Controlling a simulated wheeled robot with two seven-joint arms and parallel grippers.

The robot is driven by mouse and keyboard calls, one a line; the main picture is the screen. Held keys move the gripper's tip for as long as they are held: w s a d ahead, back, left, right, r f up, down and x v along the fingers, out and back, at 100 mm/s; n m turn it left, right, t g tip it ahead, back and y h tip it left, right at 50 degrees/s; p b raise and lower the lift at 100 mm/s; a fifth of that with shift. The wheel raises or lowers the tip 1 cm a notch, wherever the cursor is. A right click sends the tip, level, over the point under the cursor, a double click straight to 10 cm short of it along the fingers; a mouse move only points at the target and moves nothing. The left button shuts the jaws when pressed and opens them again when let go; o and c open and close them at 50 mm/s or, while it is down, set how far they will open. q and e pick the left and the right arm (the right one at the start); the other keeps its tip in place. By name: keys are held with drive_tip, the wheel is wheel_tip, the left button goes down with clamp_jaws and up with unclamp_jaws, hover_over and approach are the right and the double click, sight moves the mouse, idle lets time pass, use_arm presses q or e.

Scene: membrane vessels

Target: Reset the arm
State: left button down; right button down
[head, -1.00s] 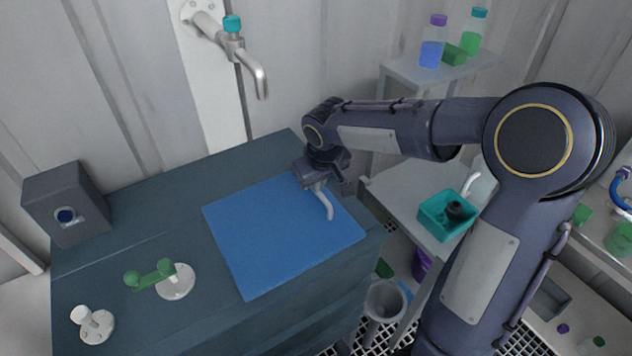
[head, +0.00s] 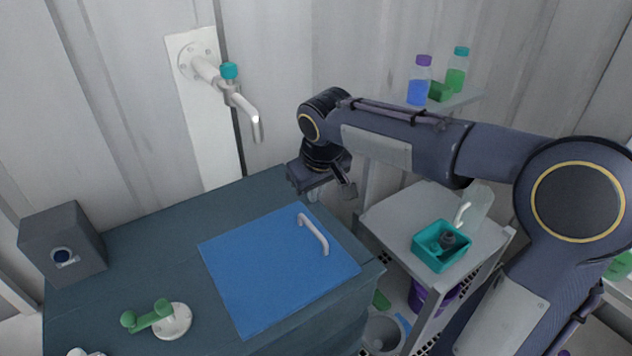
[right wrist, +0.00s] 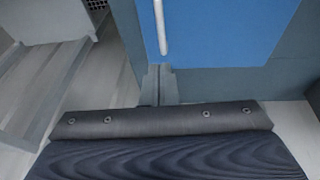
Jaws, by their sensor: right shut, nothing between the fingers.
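My right arm reaches in from the right in the head view. Its gripper (head: 347,188) is shut and empty, above the right back edge of the dark cabinet (head: 130,245). A blue panel (head: 265,275) lies on the cabinet top, with a white handle (head: 316,234) near its right side. The gripper is behind and to the right of the handle, apart from it. In the right wrist view the gripper's fingers (right wrist: 159,84) show together near the edge of the blue panel (right wrist: 215,30), beside the white handle (right wrist: 160,25). My left gripper is not in view.
A wall tap (head: 240,100) with a teal knob stands behind the cabinet. A grey box (head: 62,245) and a green-handled valve (head: 160,318) are on the cabinet's left. A shelf cart at the right holds a teal bin (head: 441,246); bottles (head: 420,82) stand on an upper shelf.

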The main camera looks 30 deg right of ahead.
drive_tip(key=v, duration=0.3)
drive_tip(key=shift+s+r, duration=0.1)
drive_tip(key=shift+r, duration=0.1)
drive_tip(key=s+a+f+m+t+y, duration=0.1)
drive_tip(key=s+f, duration=0.3)
drive_tip(key=s, duration=0.7)
drive_tip(key=s+a+f+m+t+y, duration=0.1)
drive_tip(key=s+f, duration=0.4)
drive_tip(key=s, duration=0.6)
drive_tip(key=shift+a+m+y, duration=0.55)
drive_tip(key=shift+m+y, duration=0.05)
drive_tip(key=shift+y, duration=0.6)
